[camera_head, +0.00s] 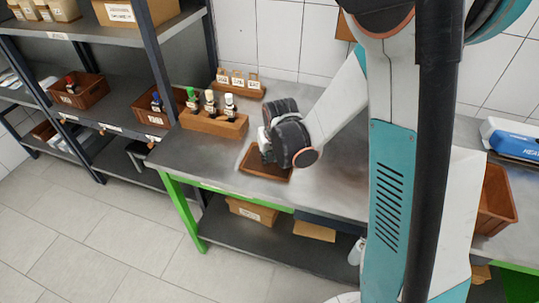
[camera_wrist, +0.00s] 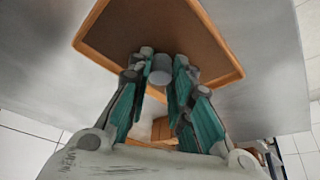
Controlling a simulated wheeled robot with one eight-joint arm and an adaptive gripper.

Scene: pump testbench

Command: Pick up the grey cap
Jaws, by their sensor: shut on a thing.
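The grey cap (camera_wrist: 161,68) shows in the wrist view as a small grey cylinder between my fingertips. My gripper (camera_wrist: 160,75) is shut on it, with one teal and grey finger on each side. Behind the cap in that view is the brown floor of a wood-rimmed tray (camera_wrist: 92,20). In the head view the tray (camera_head: 252,166) lies on the metal workbench, and my gripper (camera_head: 266,150) is over it, partly covering it. The cap is hidden there. I cannot tell whether the cap touches the tray.
A wooden block (camera_head: 215,124) with several small capped bottles stands left of the tray. A labelled wooden holder (camera_head: 238,90) is at the back by the wall. Shelves (camera_head: 120,95) with bins stand at left. An orange-brown bin (camera_head: 495,200) is at far right.

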